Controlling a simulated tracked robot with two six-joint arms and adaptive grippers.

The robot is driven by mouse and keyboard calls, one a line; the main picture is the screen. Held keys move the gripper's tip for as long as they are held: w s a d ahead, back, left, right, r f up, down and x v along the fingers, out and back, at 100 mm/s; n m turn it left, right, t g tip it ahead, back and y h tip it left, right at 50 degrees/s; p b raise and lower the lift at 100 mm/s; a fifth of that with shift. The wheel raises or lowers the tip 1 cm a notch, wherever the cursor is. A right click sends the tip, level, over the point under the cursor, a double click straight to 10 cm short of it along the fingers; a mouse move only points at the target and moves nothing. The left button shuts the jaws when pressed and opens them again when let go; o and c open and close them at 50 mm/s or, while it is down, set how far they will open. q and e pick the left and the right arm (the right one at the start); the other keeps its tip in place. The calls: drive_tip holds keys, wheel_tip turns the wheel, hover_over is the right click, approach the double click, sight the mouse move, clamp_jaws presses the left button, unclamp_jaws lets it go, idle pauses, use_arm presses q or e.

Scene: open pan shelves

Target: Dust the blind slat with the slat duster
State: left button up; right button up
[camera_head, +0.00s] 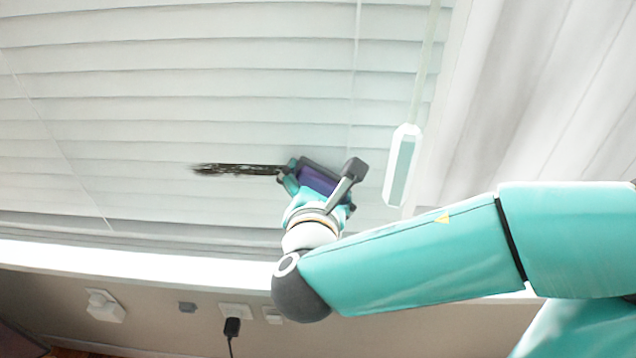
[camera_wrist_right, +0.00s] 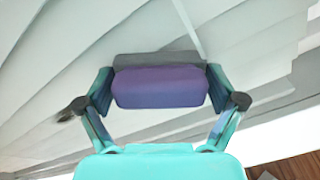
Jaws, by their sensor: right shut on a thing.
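The slat duster has a dark, bristly head (camera_head: 235,169) pointing left and a purple and grey handle (camera_wrist_right: 160,87). My right gripper (camera_head: 316,180) is shut on the handle, with one finger on each side in the right wrist view. The duster head lies in front of the white blind slats (camera_head: 130,148), roughly level with one slat. I cannot tell whether the head touches the slat. Only a dark tip of it (camera_wrist_right: 75,108) shows in the right wrist view, left of the gripper. My left gripper is not in view.
Pale curtains (camera_head: 540,90) hang at the right. A white sill (camera_head: 130,264) runs below the blind. A black plug (camera_head: 232,327) with a cord is in the wall under it.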

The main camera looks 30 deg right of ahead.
sight(258, 171)
drive_tip(key=shift+w+d+f, duration=0.1)
drive_tip(key=shift+w, duration=0.05)
idle(0.3)
drive_tip(key=shift+w+a, duration=0.5)
drive_tip(key=shift+a, duration=0.25)
drive_tip(key=shift+w+a, duration=0.45)
drive_tip(key=shift+a, duration=0.25)
drive_tip(key=shift+w+a, duration=0.5)
drive_tip(key=shift+a, duration=0.25)
drive_tip(key=shift+w+a, duration=0.75)
drive_tip(key=shift+a, duration=0.35)
drive_tip(key=shift+w+a, duration=0.75)
drive_tip(key=shift+a, duration=0.35)
